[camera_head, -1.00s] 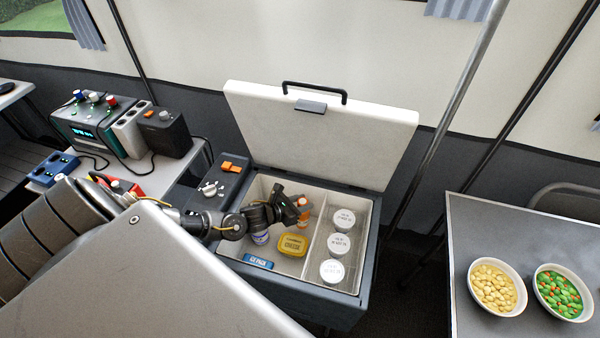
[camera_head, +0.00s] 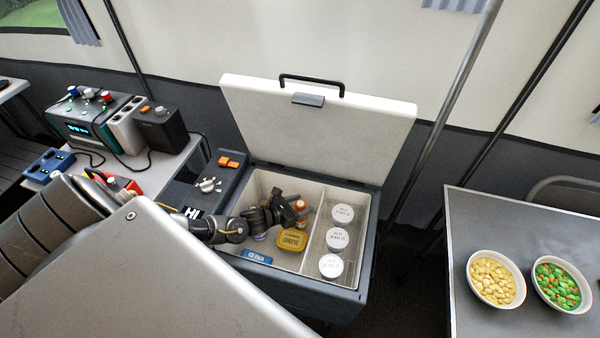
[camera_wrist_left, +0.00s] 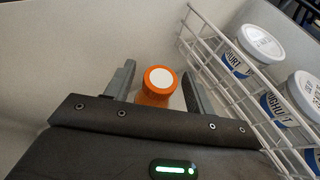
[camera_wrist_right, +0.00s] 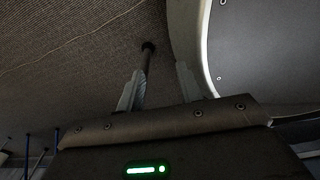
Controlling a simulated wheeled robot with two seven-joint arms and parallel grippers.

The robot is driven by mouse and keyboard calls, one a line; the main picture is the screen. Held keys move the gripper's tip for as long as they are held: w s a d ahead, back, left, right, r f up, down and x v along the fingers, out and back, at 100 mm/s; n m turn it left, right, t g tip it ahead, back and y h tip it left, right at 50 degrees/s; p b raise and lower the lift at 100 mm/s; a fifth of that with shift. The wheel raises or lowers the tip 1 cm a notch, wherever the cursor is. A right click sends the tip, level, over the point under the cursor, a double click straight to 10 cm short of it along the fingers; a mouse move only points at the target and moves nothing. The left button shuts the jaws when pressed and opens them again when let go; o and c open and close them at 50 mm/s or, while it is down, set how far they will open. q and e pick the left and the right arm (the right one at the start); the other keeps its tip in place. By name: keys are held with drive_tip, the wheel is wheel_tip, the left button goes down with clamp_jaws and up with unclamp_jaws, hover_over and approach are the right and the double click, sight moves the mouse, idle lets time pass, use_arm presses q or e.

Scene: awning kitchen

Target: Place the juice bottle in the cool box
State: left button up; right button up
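The cool box (camera_head: 345,282) stands open with its white lid raised. The juice bottle (camera_head: 300,206), orange with a pale disc on its cap, is inside the left compartment near the back. My left gripper (camera_head: 292,203) reaches down into that compartment beside the bottle. In the left wrist view the bottle's cap (camera_wrist_left: 159,78) lies between the two fingers (camera_wrist_left: 158,72), with a narrow gap on each side. The bottle's base is hidden. My right gripper (camera_wrist_right: 160,85) is open and empty; it is out of the head view.
A cheese tub (camera_head: 291,241), a blue ice pack (camera_head: 257,257) and a partly hidden jar (camera_head: 260,235) share the left compartment. A wire divider (camera_wrist_left: 228,80) separates several yoghurt pots (camera_head: 337,239). A table with bowls (camera_head: 495,279) stands right.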

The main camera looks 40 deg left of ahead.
use_arm(q)
drive_tip(key=shift+r, duration=0.1)
use_arm(e)
drive_tip(key=shift+a, duration=0.15)
use_arm(q)
drive_tip(key=shift+s+r+p, duration=0.1)
drive_tip(key=shift+r+p, duration=0.1)
drive_tip(key=shift+p, duration=0.1)
drive_tip(key=p+v, duration=0.3)
drive_tip(key=v, duration=0.1)
drive_tip(key=shift+s+r, duration=0.25)
drive_tip(key=shift+r, duration=0.05)
drive_tip(key=p+v, duration=0.4)
drive_tip(key=v, duration=0.3)
drive_tip(key=shift+s+f, duration=0.15)
drive_tip(key=shift+f, duration=0.1)
use_arm(e)
wheel_tip(320, 180, up, 8)
drive_tip(key=shift+a, duration=0.35)
use_arm(q)
drive_tip(key=shift+a, duration=0.1)
use_arm(e)
drive_tip(key=shift+f, duration=0.1)
